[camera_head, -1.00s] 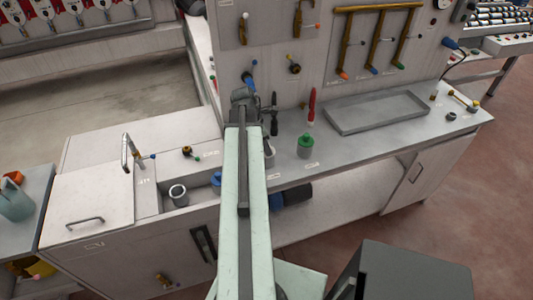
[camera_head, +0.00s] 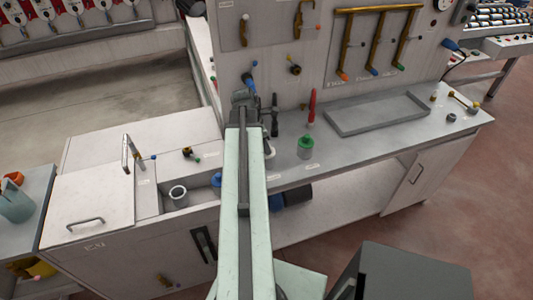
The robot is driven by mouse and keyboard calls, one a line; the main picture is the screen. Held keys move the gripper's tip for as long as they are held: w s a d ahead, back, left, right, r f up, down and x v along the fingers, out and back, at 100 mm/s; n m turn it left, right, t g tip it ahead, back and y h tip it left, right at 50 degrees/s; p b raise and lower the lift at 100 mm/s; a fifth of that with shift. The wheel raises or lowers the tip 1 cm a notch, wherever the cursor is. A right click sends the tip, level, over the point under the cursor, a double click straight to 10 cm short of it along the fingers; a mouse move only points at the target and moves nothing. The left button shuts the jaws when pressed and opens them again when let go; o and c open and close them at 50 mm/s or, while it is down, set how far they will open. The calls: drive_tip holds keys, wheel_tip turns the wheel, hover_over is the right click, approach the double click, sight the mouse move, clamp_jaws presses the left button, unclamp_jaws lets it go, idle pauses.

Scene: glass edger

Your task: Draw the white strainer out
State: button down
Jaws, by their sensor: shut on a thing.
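A small white piece, which looks like the white strainer (camera_head: 270,151), shows just right of my arm above the bench top. Most of it is hidden behind the arm. My gripper (camera_head: 244,103) is at the far end of my arm, over the back of the bench near the upright panel. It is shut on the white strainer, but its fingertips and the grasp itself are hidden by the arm.
A green-lidded jar (camera_head: 305,147) and a red upright tool (camera_head: 312,106) stand close on the right. A shallow grey tray (camera_head: 376,113) lies beyond them. A sink with a grey cup (camera_head: 178,195) is at left. The panel with hooks rises behind.

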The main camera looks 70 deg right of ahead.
drive_tip(key=shift+r+p, duration=0.45)
drive_tip(key=shift+r, duration=0.15)
drive_tip(key=shift+r+p, duration=3.65)
drive_tip(key=shift+p, duration=0.05)
wheel_tip(320, 180, up, 4)
drive_tip(key=p, duration=0.4)
